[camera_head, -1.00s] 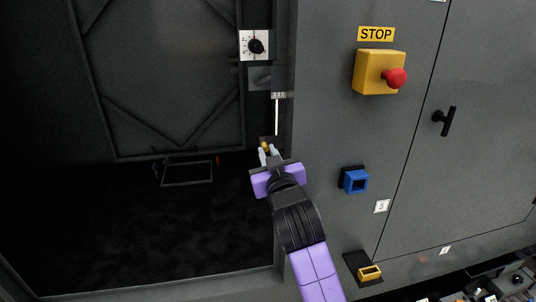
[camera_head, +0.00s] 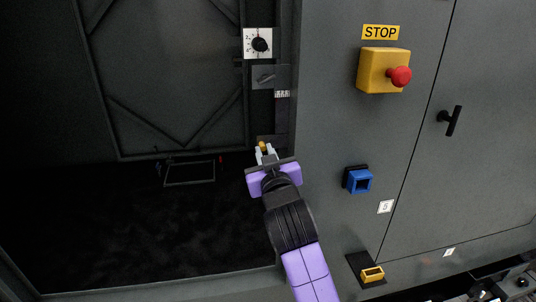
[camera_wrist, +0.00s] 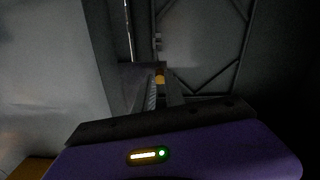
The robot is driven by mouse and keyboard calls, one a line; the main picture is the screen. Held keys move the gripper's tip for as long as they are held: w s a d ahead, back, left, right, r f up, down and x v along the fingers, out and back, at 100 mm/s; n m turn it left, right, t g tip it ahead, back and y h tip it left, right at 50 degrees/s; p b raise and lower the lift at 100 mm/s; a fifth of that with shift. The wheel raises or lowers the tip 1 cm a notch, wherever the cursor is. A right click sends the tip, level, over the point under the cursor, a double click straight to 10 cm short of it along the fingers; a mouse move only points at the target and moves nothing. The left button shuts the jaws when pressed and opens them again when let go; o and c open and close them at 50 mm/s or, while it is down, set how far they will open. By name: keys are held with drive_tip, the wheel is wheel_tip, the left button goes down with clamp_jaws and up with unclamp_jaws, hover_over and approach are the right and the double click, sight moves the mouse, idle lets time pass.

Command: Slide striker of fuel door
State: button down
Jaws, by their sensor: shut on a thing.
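A small yellow piece, which appears to be the striker (camera_head: 262,146), sits at the right edge of the dark open bay, low on a vertical strip. My gripper (camera_head: 265,154) reaches up to it from below and is shut on it. In the wrist view the yellow striker (camera_wrist: 160,78) shows between the ends of the two grey fingers (camera_wrist: 160,92). The fingers hide part of the striker, and its mount is too dark to make out.
Above are a dial on a white plate (camera_head: 260,44) and a grey latch plate (camera_head: 270,77). To the right are a yellow box with a red button (camera_head: 400,76), a blue socket (camera_head: 358,180), a yellow socket (camera_head: 372,274) and a black door handle (camera_head: 450,120). The bay left of my gripper is open.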

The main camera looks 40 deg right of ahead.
drive_tip(key=c, duration=1.4)
unclamp_jaws()
drive_tip(key=shift+w+a, duration=0.1)
drive_tip(key=shift+a, duration=0.15)
drive_tip(key=b+v, duration=0.2)
drive_tip(key=v, duration=0.5)
drive_tip(key=shift+s+a, duration=0.25)
drive_tip(key=shift+s, duration=0.1)
